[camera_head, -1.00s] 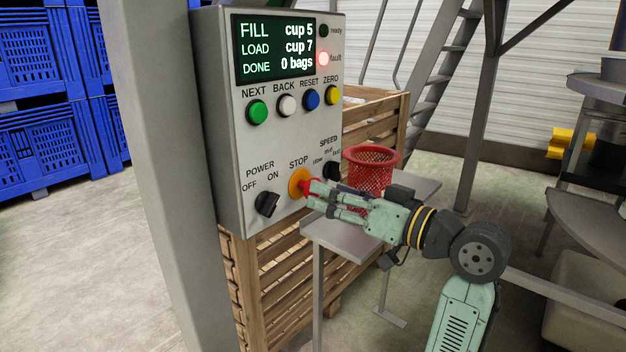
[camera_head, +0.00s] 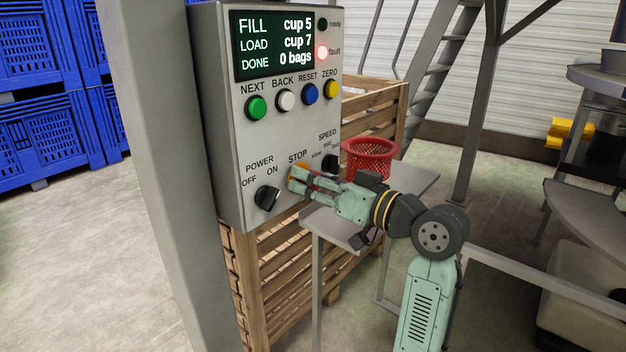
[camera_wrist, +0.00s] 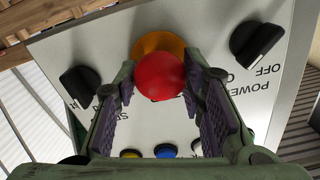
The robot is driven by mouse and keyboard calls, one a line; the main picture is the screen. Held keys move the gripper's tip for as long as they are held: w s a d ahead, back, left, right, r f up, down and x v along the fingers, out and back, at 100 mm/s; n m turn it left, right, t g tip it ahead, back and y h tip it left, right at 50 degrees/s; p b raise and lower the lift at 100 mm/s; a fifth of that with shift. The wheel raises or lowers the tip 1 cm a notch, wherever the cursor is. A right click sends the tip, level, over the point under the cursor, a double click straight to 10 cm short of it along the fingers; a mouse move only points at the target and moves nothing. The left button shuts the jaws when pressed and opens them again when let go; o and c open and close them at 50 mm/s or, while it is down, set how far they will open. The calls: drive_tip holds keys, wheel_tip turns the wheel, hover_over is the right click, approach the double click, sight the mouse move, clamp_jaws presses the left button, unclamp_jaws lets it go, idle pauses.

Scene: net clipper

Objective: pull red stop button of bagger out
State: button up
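The red stop button (camera_wrist: 160,76) is a round knob on an orange collar (camera_wrist: 159,44) in the wrist view. In the head view, the orange collar (camera_head: 297,167) shows under the word STOP, and my fingers hide the red knob. My gripper (camera_head: 297,180) is up at the panel there. In the wrist view my gripper (camera_wrist: 162,82) is open, with one finger on each side of the red knob. A gap between the fingers and the knob is hard to judge. The bagger's grey control box (camera_head: 221,140) has a lit red fault lamp (camera_head: 322,52).
The black power knob (camera_head: 267,198) is left of the stop button and the speed knob (camera_head: 331,163) is right of it. Several coloured buttons sit above. A red basket (camera_head: 369,160) stands on a small grey table (camera_head: 412,185) close behind my wrist.

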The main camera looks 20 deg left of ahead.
clamp_jaws()
drive_tip(key=shift+d, duration=0.1)
idle(0.3)
drive_tip(key=shift+s+d+b, duration=0.2)
drive_tip(key=shift+d+b, duration=0.1)
drive_tip(key=shift+d, duration=0.2)
drive_tip(key=o, duration=0.5)
unclamp_jaws()
drive_tip(key=shift+d, duration=0.1)
drive_tip(key=v, duration=1.2)
